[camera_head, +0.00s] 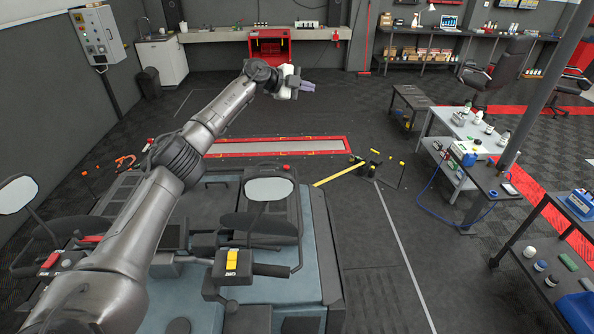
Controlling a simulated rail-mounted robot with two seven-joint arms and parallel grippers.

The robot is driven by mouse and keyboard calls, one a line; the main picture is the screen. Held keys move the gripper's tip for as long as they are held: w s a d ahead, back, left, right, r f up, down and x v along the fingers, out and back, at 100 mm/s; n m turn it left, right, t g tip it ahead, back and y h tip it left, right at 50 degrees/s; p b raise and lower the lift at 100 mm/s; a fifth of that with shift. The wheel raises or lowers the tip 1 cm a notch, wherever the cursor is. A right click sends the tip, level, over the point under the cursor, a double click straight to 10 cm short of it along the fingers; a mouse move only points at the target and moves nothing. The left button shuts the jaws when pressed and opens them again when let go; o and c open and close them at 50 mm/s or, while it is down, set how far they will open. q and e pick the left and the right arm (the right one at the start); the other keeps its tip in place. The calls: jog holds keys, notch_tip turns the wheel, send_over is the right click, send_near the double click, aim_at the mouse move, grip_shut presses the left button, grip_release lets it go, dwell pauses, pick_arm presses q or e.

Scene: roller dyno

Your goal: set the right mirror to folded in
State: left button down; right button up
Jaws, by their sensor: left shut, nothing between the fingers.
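The right mirror (270,189) is a pale, rounded glass on a thin dark stalk. It stands upright above the right handlebar grip (271,270), its glass facing me. The left mirror (17,195) shows at the left edge on a similar stalk. My left arm comes in from the lower left and crosses over the vehicle. My left gripper (308,87) is shut and empty. In the picture it is well above and a little right of the right mirror, apart from it. My right gripper is not in view. My left arm hides part of the vehicle's middle.
A red-framed floor strip (290,147) lies beyond the vehicle. Benches with bottles, including a low one (470,130), stand at the right. The floor right of the vehicle is mostly clear.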

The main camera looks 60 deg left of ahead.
aim_at(269, 187)
pick_arm(q)
jog(key=s+d+f+n+g+h, duration=0.3)
jog(key=s+f+n+g, duration=0.5)
jog(key=s+g, duration=0.4)
jog(key=shift+s+d+f+g+h, duration=0.45)
jog(key=shift+s+d, duration=0.15)
jog(key=shift+s, duration=0.25)
jog(key=s+d+f+p, duration=0.1)
jog(key=d+f, duration=0.7)
jog(key=d, duration=0.1)
jog(key=shift+s+d, duration=0.15)
